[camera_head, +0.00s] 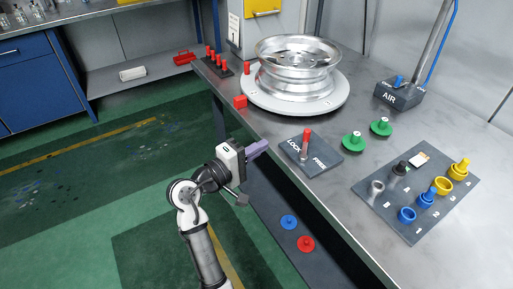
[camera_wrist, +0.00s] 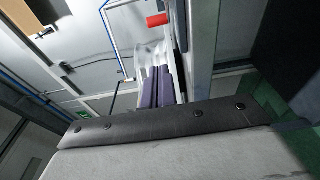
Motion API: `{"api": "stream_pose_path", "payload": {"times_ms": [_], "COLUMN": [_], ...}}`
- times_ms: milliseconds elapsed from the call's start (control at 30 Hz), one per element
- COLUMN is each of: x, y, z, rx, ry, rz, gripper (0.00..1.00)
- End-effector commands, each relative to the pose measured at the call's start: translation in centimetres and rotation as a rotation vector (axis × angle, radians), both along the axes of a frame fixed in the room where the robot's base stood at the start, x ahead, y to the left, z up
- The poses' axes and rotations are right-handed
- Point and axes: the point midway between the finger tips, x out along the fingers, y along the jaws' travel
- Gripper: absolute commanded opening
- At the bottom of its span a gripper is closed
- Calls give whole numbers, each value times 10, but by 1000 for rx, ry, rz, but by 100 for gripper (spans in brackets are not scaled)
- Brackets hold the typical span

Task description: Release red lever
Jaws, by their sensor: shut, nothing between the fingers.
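The red lever (camera_head: 307,136) stands roughly upright on a dark plate (camera_head: 327,151) marked LOCK and FREE, near the table's front edge. From this angle I cannot tell which mark it is set to. My gripper (camera_head: 265,145), with purple fingers, is shut and empty. It is to the left of the plate, apart from the lever, by the table edge. In the wrist view the purple fingers (camera_wrist: 157,88) lie close together. A red cylinder (camera_wrist: 157,20) shows beyond them; I cannot tell whether it is the lever's grip.
The steel table (camera_head: 354,196) holds a metal wheel (camera_head: 295,62) on a round white plate behind the lever. Green buttons (camera_head: 354,141) and a board (camera_head: 407,224) with blue and yellow parts stand to the right.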

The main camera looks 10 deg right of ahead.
Motion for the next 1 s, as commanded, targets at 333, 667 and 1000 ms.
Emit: {"api": "stream_pose_path", "payload": {"times_ms": [333, 667, 1000], "x": [26, 18, 19], "y": [-66, -92, -93], "z": [3, 1, 2], "rx": [1, 0, 0], "ry": [2, 0, 0], "rz": [-4, 0, 0], "gripper": [0, 0, 0]}}
